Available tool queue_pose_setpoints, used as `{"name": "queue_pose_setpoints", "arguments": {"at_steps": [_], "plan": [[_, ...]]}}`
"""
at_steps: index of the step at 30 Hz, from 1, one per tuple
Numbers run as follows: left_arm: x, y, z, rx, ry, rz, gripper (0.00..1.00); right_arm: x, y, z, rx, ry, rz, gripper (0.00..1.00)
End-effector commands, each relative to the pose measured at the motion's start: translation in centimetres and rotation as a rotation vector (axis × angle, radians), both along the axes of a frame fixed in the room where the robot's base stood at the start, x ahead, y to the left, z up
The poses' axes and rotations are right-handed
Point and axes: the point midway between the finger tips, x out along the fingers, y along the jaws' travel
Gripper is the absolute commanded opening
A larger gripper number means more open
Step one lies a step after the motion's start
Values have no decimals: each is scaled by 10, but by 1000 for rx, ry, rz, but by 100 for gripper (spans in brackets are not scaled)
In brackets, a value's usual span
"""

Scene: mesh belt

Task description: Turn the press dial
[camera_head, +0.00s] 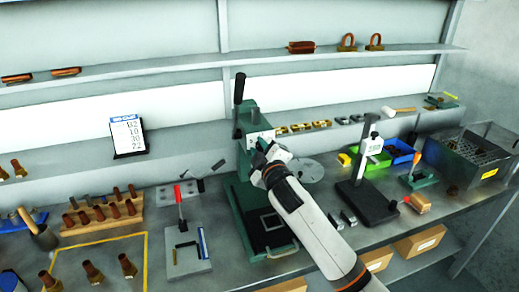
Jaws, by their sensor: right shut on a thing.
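The green press (235,205) stands on the bench near the middle, with a black-gripped lever rising at its upper left. My right arm comes in from the lower right. My right gripper (264,148) is at the front of the press head, shut on the press dial there. The dial itself is mostly hidden behind the fingers, so its setting cannot be read. My left gripper is not in view.
A grey round plate with holes (309,170) lies right of the press. A black-based stand (368,200) is further right, near a green bin (374,161). A red-handled fixture (184,262) and a wooden rack (100,228) stand left.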

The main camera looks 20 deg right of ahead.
Motion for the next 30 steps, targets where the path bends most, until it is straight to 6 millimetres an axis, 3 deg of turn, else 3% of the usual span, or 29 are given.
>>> {"name": "queue_pose_setpoints", "arguments": {"at_steps": [30], "plan": [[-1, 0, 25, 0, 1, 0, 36, 0, -13, 5, 838, 37, -4, 3]]}}
